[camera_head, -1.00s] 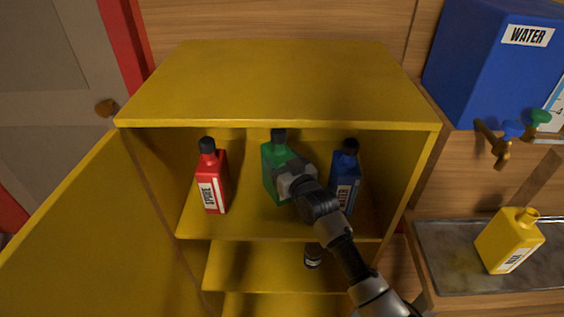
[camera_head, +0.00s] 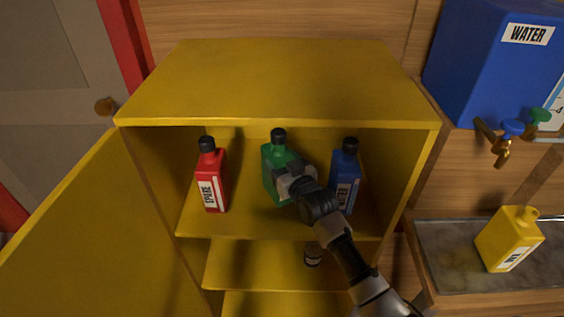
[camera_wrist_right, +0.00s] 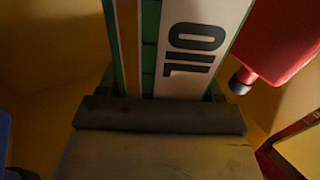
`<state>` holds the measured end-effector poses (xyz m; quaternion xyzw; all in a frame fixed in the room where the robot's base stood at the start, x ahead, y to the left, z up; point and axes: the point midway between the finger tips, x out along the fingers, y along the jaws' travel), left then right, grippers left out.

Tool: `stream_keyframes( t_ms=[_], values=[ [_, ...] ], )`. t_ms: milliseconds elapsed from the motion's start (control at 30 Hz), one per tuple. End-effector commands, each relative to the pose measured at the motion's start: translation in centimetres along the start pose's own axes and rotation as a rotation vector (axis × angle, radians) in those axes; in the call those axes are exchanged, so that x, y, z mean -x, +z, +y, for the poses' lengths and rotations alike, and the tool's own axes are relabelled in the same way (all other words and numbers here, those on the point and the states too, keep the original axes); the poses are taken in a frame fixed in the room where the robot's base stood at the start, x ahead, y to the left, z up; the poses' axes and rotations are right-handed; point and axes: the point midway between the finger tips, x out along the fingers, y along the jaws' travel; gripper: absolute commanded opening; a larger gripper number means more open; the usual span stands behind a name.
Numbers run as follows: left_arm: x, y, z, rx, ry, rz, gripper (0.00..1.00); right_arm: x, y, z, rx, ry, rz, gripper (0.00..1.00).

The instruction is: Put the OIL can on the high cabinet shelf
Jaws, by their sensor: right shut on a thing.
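The green OIL can (camera_head: 272,165) with a black cap is upright at the high shelf (camera_head: 240,222) of the yellow cabinet, between a red can and a blue can. My right gripper (camera_head: 291,181) is shut on it from the front. In the right wrist view the can's white OIL label (camera_wrist_right: 198,45) fills the top middle, close in front of the gripper (camera_wrist_right: 160,115). The can's base is partly hidden by my gripper, so I cannot tell whether it touches the shelf. My left gripper is not in view.
The red SPARE can (camera_head: 211,178) stands to the left and the blue WATER can (camera_head: 345,170) close to the right of my gripper. The cabinet door (camera_head: 70,235) is open at left. A yellow can (camera_head: 508,240) stands at right.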

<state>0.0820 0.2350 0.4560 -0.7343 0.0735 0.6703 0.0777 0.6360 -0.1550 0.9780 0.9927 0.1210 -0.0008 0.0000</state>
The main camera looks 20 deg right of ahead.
Motion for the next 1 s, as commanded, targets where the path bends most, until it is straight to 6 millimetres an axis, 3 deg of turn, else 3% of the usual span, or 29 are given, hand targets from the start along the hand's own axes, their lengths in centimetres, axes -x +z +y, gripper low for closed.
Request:
stream_keyframes(
  t_ms=[433, 467, 500, 667, 1000],
  values=[
    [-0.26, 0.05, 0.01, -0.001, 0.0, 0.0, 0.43, -0.04, 0.17, 0.01, 0.0, 0.0, 0.007, 0.0],
    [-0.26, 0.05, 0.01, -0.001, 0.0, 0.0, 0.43, -0.04, 0.17, 0.01, 0.0, 0.0, 0.007, 0.67],
    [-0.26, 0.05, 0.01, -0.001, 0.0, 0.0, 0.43, -0.03, 0.17, 0.01, 0.0, 0.0, 0.007, 0.73],
    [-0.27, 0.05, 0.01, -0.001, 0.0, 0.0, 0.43, -0.02, 0.28, 0.0, 0.0, 0.0, 0.004, 0.96],
    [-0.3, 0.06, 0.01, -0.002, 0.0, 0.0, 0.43, 0.03, 0.63, -0.01, 0.0, 0.0, -0.004, 1.0]
  ],
)
